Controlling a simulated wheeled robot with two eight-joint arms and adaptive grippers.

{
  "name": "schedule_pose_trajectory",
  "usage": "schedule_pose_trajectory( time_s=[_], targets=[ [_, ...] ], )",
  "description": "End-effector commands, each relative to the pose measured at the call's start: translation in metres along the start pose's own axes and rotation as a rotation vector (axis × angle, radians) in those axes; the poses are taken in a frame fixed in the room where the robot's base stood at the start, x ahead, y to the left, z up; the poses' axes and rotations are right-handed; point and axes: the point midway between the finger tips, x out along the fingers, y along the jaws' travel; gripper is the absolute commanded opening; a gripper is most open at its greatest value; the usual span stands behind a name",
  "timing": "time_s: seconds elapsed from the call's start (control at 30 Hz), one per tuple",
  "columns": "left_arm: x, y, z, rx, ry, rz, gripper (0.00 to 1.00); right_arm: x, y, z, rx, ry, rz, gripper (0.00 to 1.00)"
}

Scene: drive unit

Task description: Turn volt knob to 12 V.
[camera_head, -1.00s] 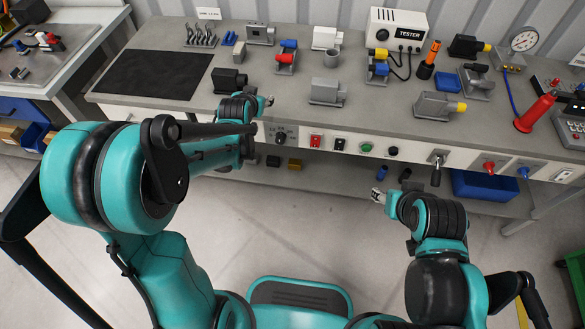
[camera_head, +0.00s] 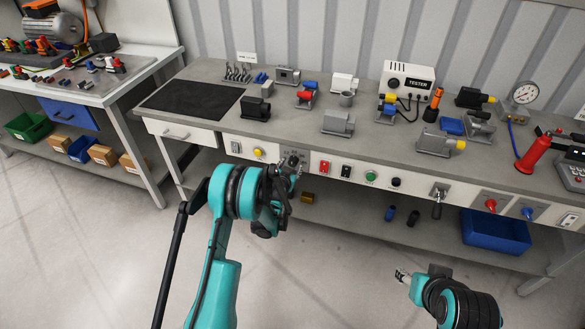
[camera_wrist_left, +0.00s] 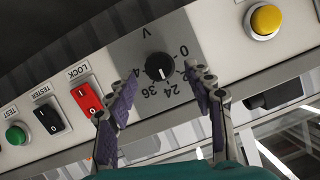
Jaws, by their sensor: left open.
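The black volt knob (camera_wrist_left: 158,67) sits on a grey dial plate (camera_wrist_left: 133,50) in the left wrist view, with a white pointer mark toward the lower side of the picture, near the 24. The printed numbers around it include 0, 24 and 36; a finger partly covers the one between 0 and 24. My left gripper (camera_wrist_left: 160,84) is open, its fingers apart on either side below the knob, with nothing between them. In the head view my left gripper (camera_head: 289,168) is at the front panel by the knob. My right gripper (camera_head: 402,276) hangs away from the bench; its fingers are too small to judge.
In the left wrist view, a red LOCK switch (camera_wrist_left: 87,97), a black TESTER switch (camera_wrist_left: 47,118) and a green button (camera_wrist_left: 16,134) lie left of the dial. A yellow button (camera_wrist_left: 265,20) lies right. The bench top (camera_head: 220,150) above carries several parts.

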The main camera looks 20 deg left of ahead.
Motion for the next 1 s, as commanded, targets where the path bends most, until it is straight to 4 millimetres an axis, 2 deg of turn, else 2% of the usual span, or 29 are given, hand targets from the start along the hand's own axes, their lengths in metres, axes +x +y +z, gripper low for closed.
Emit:
schedule_pose_trajectory(
  time_s=[0.1, 0.2, 0.53, 0.57, 0.73, 1.0],
  targets=[
    [0.019, 0.001, 0.002, 0.000, 0.000, 0.000, 0.53, 0.007, 0.000, 0.005, 0.000, 0.000, 0.000, 0.48],
    [0.027, 0.001, 0.001, 0.000, 0.000, 0.000, 0.53, 0.009, 0.000, 0.006, 0.000, 0.000, 0.000, 0.48],
    [0.032, 0.000, -0.001, 0.000, 0.000, 0.000, 0.53, 0.009, 0.000, 0.006, 0.000, 0.000, 0.000, 0.48],
    [0.032, 0.000, -0.001, 0.000, 0.000, 0.000, 0.47, 0.009, 0.000, 0.006, 0.000, 0.000, 0.000, 0.48],
    [0.032, 0.000, -0.001, 0.000, 0.000, 0.000, 0.03, 0.009, 0.000, 0.006, 0.000, 0.000, 0.000, 0.48],
    [0.032, 0.000, -0.001, -0.011, 0.000, 0.005, 0.03, 0.009, 0.000, 0.006, 0.000, 0.000, 0.000, 0.48]
  ],
)
